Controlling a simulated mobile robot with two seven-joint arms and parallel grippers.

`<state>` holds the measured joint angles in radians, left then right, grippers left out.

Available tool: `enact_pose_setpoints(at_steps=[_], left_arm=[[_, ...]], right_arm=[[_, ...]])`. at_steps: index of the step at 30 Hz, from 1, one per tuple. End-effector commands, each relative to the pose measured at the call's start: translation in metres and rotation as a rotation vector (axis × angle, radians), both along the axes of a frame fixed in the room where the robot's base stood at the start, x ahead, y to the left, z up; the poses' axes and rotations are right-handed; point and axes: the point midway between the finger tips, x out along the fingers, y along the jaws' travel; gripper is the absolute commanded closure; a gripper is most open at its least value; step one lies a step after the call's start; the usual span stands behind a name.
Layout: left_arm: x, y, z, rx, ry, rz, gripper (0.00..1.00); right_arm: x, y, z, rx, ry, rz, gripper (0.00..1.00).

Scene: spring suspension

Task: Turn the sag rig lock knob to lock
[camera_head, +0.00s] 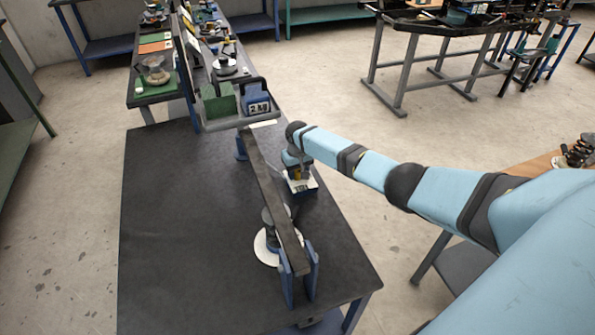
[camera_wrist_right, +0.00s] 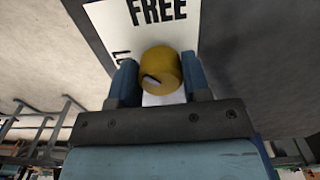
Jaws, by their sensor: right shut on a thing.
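The yellow lock knob (camera_wrist_right: 160,71) sits in front of a white label plate (camera_wrist_right: 203,14) that reads "FREE" in the right wrist view. A dark pointer mark shows on the knob's face. My right gripper (camera_wrist_right: 158,82) has one finger on each side of the knob and is shut on it. The knob is mostly hidden there. My left gripper is in neither view.
The rig stands on a dark table (camera_head: 180,230) with clear room on its left. A white round disc (camera_head: 264,247) sits under the beam. At the far end are a tray (camera_head: 240,118), a green block (camera_head: 218,104) and a blue 2 kg weight (camera_head: 257,100).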

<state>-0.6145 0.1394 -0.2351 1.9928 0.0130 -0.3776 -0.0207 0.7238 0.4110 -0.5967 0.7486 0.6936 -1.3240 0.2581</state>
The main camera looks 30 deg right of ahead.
Motion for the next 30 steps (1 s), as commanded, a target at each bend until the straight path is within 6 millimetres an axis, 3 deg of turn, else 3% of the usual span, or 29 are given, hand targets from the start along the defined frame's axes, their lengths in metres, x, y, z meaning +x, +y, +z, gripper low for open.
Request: enact_pose_setpoints(at_steps=[18,30], left_arm=[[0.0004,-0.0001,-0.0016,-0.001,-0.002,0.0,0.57],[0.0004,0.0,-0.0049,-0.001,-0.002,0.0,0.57]], right_arm=[[0.0004,-0.0017,-0.0004,0.0,-0.001,0.579,0.8],[0.0008,-0.0026,-0.0002,0.0,0.0,0.859,0.8]])
